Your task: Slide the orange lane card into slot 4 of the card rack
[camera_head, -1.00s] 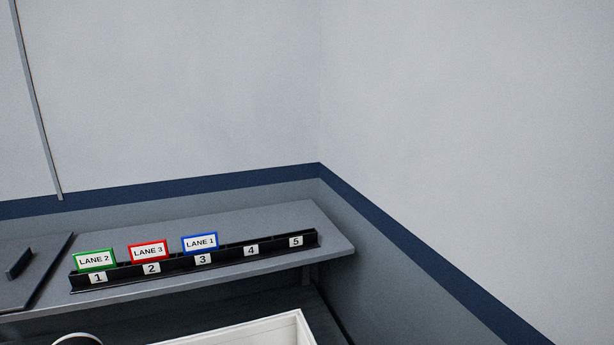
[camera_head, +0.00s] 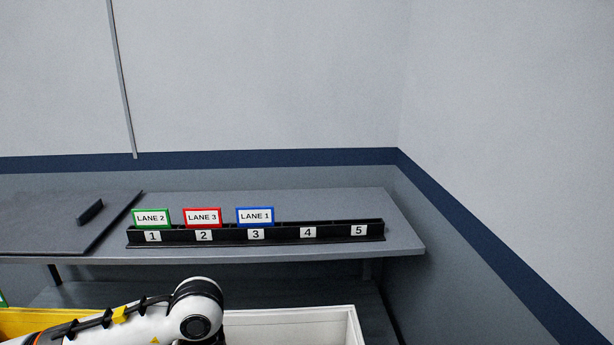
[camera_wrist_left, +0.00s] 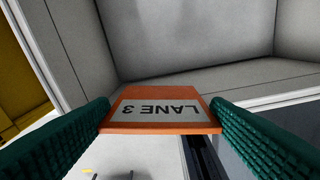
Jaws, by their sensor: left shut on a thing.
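The orange lane card (camera_wrist_left: 160,92) shows in the left wrist view, its "LANE 3" label upside down there. My left gripper (camera_wrist_left: 160,118) is shut on it, one green finger pad at each side edge. The black card rack (camera_head: 282,235) stands on the shelf in the head view. Slot 4 (camera_head: 308,232) is empty, as is slot 5 (camera_head: 359,230). A green LANE 2 card (camera_head: 151,217) is in slot 1, a red LANE 3 card (camera_head: 202,217) in slot 2 and a blue LANE 1 card (camera_head: 255,216) in slot 3. My right gripper is out of view.
A dark flat panel with a small black block (camera_head: 90,211) lies left of the rack on the grey shelf (camera_head: 405,238). A white bin (camera_head: 357,322) and a yellow one (camera_head: 22,322) sit below, near my left arm. Walls close off the back and right.

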